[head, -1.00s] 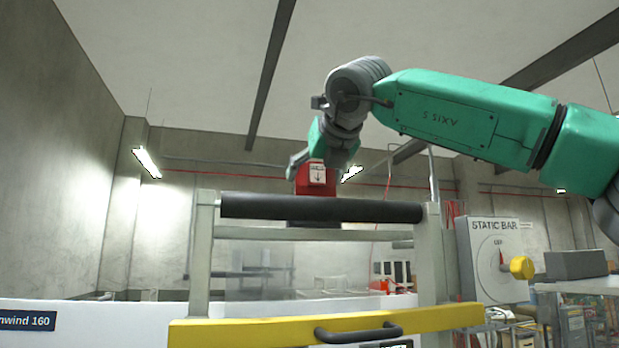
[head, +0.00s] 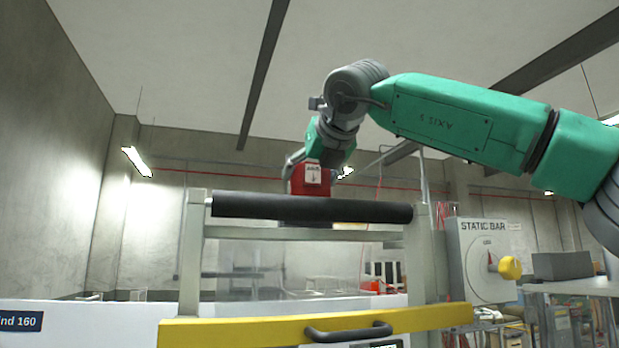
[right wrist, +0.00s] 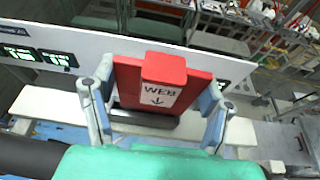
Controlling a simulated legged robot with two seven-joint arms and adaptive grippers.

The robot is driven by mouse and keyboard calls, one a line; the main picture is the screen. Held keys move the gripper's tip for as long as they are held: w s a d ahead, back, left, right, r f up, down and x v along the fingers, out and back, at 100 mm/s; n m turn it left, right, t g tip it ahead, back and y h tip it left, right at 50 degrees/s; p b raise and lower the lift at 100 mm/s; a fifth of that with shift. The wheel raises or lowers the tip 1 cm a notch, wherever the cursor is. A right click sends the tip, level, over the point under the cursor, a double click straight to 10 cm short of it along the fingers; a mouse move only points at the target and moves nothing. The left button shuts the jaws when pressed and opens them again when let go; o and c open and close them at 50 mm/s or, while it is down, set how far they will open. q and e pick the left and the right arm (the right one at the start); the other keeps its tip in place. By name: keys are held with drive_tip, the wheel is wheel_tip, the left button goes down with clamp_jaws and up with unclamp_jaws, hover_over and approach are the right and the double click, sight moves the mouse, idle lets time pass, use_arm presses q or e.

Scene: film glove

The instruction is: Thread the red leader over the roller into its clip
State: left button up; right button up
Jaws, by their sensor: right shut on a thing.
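The red leader (head: 311,180) is a red block with a white arrow label, just above and behind the black roller (head: 310,208) in the head view. My right gripper (head: 312,160) reaches down to it from above. In the right wrist view the red leader (right wrist: 162,85) sits between the two fingers of my right gripper (right wrist: 160,105), which is shut on it. Its label reads WEB with a downward arrow. The roller's end also shows at the lower left of the right wrist view (right wrist: 30,157). The clip cannot be made out. My left gripper is not in view.
A yellow bar (head: 240,329) with a black handle crosses the front. Upright posts (head: 193,255) carry the roller. A STATIC BAR panel (head: 484,262) with a yellow knob stands at the right, beside a table with a grey block (head: 570,265).

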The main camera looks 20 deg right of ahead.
drive_tip(key=shift+a, duration=0.15)
drive_tip(key=shift+a, duration=0.45)
drive_tip(key=shift+d, duration=0.2)
drive_tip(key=shift+f, duration=0.3)
idle(0.4)
drive_tip(key=shift+r, duration=0.15)
drive_tip(key=shift+r+p, duration=0.2)
drive_tip(key=shift+p, duration=0.15)
drive_tip(key=shift+a, duration=0.2)
idle(0.9)
